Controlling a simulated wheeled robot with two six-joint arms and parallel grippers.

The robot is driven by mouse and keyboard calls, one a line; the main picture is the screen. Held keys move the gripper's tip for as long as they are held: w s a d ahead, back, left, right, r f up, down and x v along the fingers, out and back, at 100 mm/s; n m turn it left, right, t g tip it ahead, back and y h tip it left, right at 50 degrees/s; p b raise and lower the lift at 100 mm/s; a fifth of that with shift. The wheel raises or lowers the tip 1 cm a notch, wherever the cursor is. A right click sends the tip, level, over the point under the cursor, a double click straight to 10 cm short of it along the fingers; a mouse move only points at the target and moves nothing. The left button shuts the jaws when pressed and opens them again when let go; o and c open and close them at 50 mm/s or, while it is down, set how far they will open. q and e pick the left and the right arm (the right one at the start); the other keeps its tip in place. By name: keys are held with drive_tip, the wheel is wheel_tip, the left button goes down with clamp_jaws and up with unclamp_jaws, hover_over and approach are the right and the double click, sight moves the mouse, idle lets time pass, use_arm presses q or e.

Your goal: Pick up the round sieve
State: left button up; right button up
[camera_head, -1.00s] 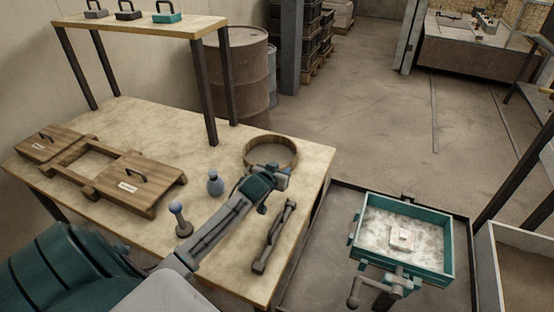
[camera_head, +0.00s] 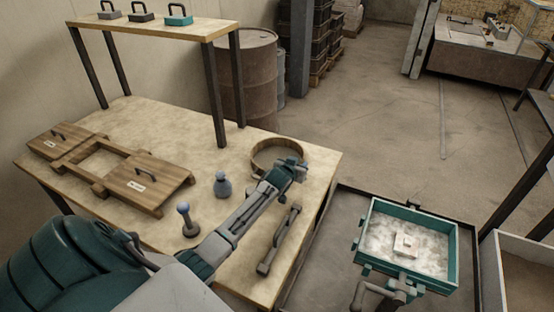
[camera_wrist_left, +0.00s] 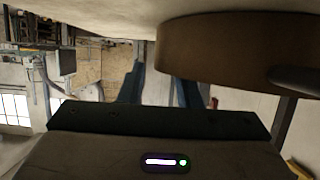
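The round sieve (camera_head: 275,145) is a brown ring lying on the wooden table near its far right corner. My left gripper (camera_head: 297,167) is at the sieve's right front side and hides part of its rim in the head view. In the left wrist view the sieve's curved brown wall (camera_wrist_left: 225,50) fills the upper right, beside the fingers. The two bluish fingers of the left gripper (camera_wrist_left: 158,88) stand apart with nothing visible between them. I cannot tell whether a finger touches the rim. My right gripper is not in view.
A grey rammer-like tool (camera_head: 279,240) lies below the arm. Two small blue-grey items, a bottle (camera_head: 222,185) and a knobbed tool (camera_head: 186,220), stand left of it. Wooden pattern boards (camera_head: 145,185) lie at left. A teal box (camera_head: 410,240) stands right of the table.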

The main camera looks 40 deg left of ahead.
use_arm(q)
drive_tip(key=shift+x, duration=1)
clamp_jaws()
